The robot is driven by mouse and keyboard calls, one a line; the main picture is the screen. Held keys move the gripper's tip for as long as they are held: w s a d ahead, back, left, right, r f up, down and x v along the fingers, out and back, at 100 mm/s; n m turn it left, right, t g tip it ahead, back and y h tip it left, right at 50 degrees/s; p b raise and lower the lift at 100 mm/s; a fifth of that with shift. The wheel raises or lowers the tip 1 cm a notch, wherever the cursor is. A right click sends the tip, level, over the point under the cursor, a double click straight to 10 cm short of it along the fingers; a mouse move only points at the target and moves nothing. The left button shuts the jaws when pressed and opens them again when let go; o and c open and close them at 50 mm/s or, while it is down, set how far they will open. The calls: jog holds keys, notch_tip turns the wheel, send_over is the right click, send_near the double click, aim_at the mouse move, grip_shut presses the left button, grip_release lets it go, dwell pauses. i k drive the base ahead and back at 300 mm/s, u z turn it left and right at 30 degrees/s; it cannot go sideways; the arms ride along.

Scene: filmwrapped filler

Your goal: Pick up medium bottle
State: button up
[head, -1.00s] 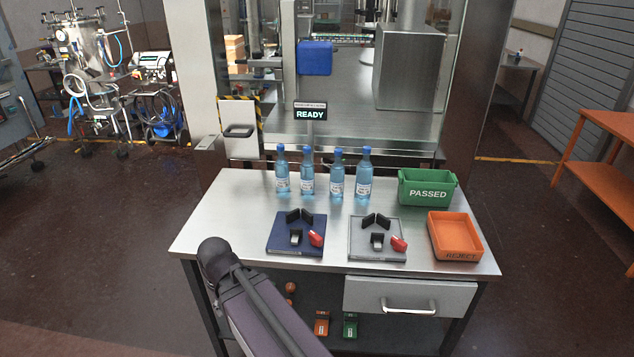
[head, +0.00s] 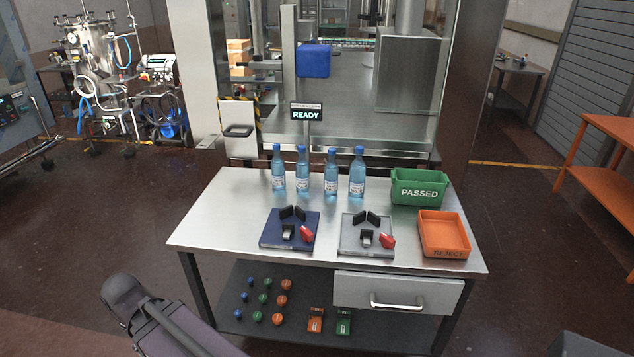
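Several clear blue bottles with blue caps stand upright in a row on the steel table (head: 215,220), towards its back. From left to right I see a first bottle (head: 278,170), a second bottle (head: 302,172), a third bottle (head: 331,173) and a fourth bottle (head: 357,174). They look close in size, and I cannot tell which is the medium one. Part of my arm shows at the lower left, in front of the table and apart from the bottles. My gripper is not in view.
A blue fixture (head: 270,240) and a grey fixture (head: 348,245) sit in front of the bottles. A green PASSED bin (head: 420,190) and an orange REJECT tray (head: 444,236) stand at right. The tabletop's left side is clear.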

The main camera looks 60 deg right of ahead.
aim_at(331, 168)
jog(key=u, duration=0.15)
jog(key=k, duration=1.35)
jog(key=z, duration=1.15)
jog(key=i, duration=1)
jog(key=u, duration=0.05)
